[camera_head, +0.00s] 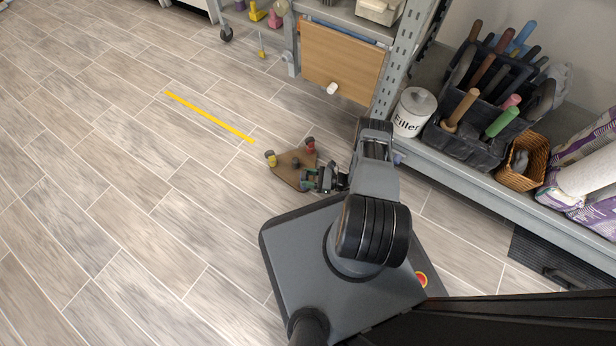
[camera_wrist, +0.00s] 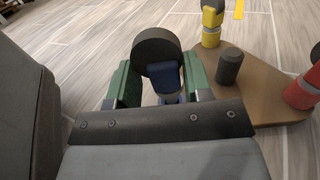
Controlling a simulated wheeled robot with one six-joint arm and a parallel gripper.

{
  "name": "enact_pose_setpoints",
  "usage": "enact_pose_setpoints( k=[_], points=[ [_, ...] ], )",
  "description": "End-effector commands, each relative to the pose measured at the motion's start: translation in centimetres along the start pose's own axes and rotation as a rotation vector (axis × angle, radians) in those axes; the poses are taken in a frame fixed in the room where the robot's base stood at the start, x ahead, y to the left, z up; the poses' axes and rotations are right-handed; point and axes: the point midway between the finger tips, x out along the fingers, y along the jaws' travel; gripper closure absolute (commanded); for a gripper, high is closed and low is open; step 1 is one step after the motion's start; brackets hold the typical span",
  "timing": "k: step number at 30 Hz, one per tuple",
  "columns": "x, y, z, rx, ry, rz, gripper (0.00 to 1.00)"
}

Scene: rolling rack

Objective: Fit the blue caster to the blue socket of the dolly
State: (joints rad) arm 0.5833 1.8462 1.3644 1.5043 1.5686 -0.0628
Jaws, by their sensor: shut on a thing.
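The dolly (camera_head: 288,172) is a brown, roughly triangular board on the floor, seen also in the wrist view (camera_wrist: 262,85). A yellow caster (camera_wrist: 212,22) and a red caster (camera_wrist: 304,88) stand at two of its corners, wheels up. A short dark peg (camera_wrist: 229,66) stands nearer its middle. My gripper (camera_head: 314,180) is low at the dolly's near corner. In the wrist view its green fingers are shut on the blue caster (camera_wrist: 164,80), whose dark wheel points up. The blue socket is hidden, and I cannot tell whether the caster touches it.
A yellow strip (camera_head: 210,117) lies on the floor beyond the dolly. Grey shelving with a wooden panel (camera_head: 342,65) and a Filler tub (camera_head: 413,112) stands behind and to the right. The floor on the left is clear.

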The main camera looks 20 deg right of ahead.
Motion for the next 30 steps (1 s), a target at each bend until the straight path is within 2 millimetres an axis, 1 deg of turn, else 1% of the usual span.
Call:
enact_pose_setpoints(
  k=[30],
  points=[
    [0.0,0.0,-3.0,0.000,0.000,0.000,0.80]
  ],
)
